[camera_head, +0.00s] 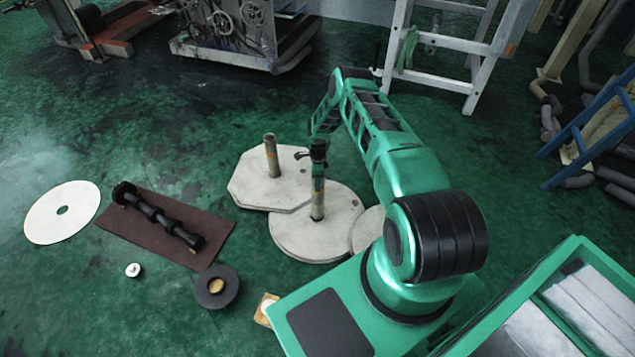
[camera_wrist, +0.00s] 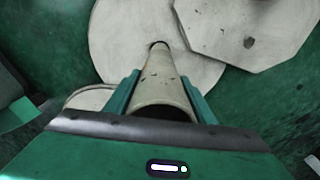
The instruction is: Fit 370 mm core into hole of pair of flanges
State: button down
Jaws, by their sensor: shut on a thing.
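The tan tubular core (camera_head: 317,200) stands roughly upright over the round pale flange (camera_head: 290,238). My gripper (camera_head: 318,158) is shut around its upper part. In the wrist view, the fingers of my gripper (camera_wrist: 163,92) lie on both sides of the core (camera_wrist: 158,75), which runs down to the round flange (camera_wrist: 115,40). A dark rim shows at its foot, by the hole. I cannot tell how deep the lower end sits. A second core (camera_head: 271,155) stands upright in the octagonal pale flange (camera_head: 250,185), also seen in the wrist view (camera_wrist: 275,25), beside the round one.
Another pale disc (camera_head: 367,230) is partly hidden behind my arm. At left lie a white disc (camera_head: 38,220) and a brown mat (camera_head: 130,238) with a black shaft (camera_head: 155,215). A dark ring (camera_head: 217,280) lies nearer. A white ladder (camera_head: 445,45) stands behind.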

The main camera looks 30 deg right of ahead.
jog(key=shift+f, duration=1.55)
dwell(0.4)
jog(key=c, duration=0.7)
grip_release()
jog(key=shift+c, duration=0.2)
notch_tip(320, 180, up, 11)
jog(key=shift+f, duration=0.15)
jog(key=shift+w, duration=0.1)
